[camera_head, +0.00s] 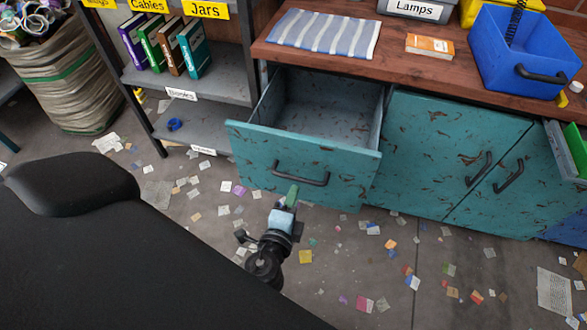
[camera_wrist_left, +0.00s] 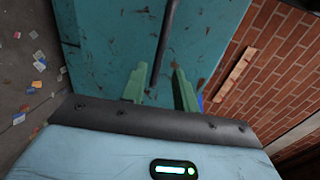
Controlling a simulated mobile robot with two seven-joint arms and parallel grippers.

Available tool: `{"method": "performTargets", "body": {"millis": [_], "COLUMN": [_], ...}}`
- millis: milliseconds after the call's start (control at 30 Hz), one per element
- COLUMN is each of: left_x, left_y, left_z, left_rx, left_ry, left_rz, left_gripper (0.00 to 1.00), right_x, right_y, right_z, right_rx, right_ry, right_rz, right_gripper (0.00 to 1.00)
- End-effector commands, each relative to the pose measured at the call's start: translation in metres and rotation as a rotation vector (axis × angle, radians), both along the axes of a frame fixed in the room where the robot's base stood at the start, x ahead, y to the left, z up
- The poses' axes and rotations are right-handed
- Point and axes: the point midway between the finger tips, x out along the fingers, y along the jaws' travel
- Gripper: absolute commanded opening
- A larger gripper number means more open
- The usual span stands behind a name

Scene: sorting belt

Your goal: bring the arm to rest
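My left gripper (camera_head: 291,194) is in front of the open teal drawer (camera_head: 255,157), just below its dark bar handle (camera_head: 300,173). In the left wrist view its two green fingers (camera_wrist_left: 159,68) stand apart with nothing gripped. The handle (camera_wrist_left: 166,38) appears between the fingertips there; whether it lies between them or beyond them I cannot tell. The drawer is pulled out, and the part of its inside that shows is empty. My right gripper is in neither view.
Beside the drawer are closed teal cabinet doors (camera_head: 445,150). The wooden worktop (camera_head: 400,70) above holds a striped cloth (camera_head: 325,33), an orange box (camera_head: 430,46) and a blue bin (camera_head: 515,55). A shelf (camera_head: 190,85) with books stands left. Paper scraps litter the floor.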

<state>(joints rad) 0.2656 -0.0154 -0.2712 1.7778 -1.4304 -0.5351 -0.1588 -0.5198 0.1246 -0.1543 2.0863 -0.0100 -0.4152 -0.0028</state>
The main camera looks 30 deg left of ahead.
Motion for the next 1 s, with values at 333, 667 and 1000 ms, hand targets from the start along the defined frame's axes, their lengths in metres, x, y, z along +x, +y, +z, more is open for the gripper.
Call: {"method": "performTargets", "body": {"millis": [333, 667, 1000], "left_x": [0.001, -0.004, -0.123], "left_y": [0.001, 0.002, 0.011], "left_z": [0.000, -0.004, -0.083], "left_rx": [0.001, -0.016, -0.487], "left_ry": [0.000, 0.011, 0.258], "left_rz": [0.000, 0.002, 0.100], "left_gripper": [0.30, 0.30, 0.30], "right_x": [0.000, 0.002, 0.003], "right_y": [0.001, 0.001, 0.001], "right_z": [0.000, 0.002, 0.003], "right_rx": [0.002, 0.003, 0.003], "right_ry": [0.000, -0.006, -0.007], "right_rz": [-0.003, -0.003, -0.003], "right_gripper": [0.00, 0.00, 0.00]}}
